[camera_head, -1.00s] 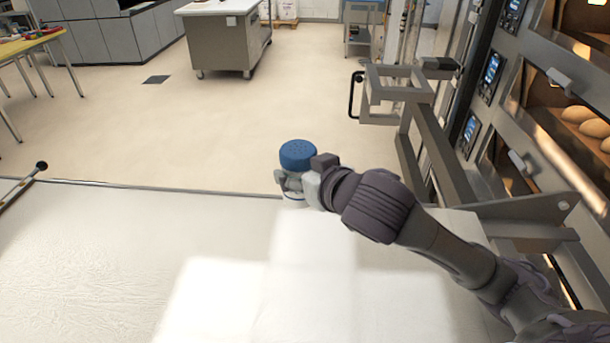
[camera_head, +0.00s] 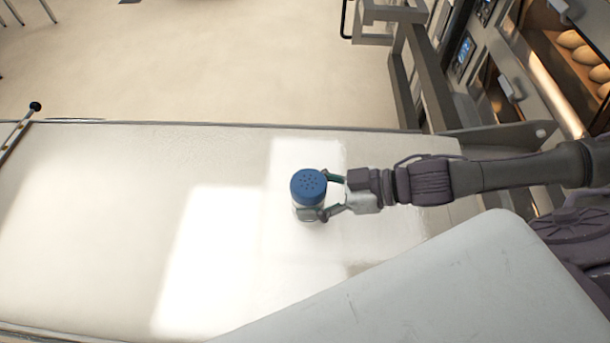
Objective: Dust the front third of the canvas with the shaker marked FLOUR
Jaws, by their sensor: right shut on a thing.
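The shaker (camera_head: 309,188) has a blue lid with holes on top and a pale body. It is upright over the right part of the canvas, and no marking on it can be read. My right gripper (camera_head: 318,197) is shut on the shaker from its right side. Whether the shaker's base touches the canvas I cannot tell. The pale canvas (camera_head: 110,220) stretches across the lower view, with bright light patches on it. I see no clear flour on it. My left gripper is not in view.
Deck ovens (camera_head: 520,85) with loaves inside stand at the right. A grey metal frame (camera_head: 425,75) rises beyond the canvas's far right edge. A rod with a black knob (camera_head: 35,106) is at the left edge. A large pale smooth surface (camera_head: 430,285) covers the lower right.

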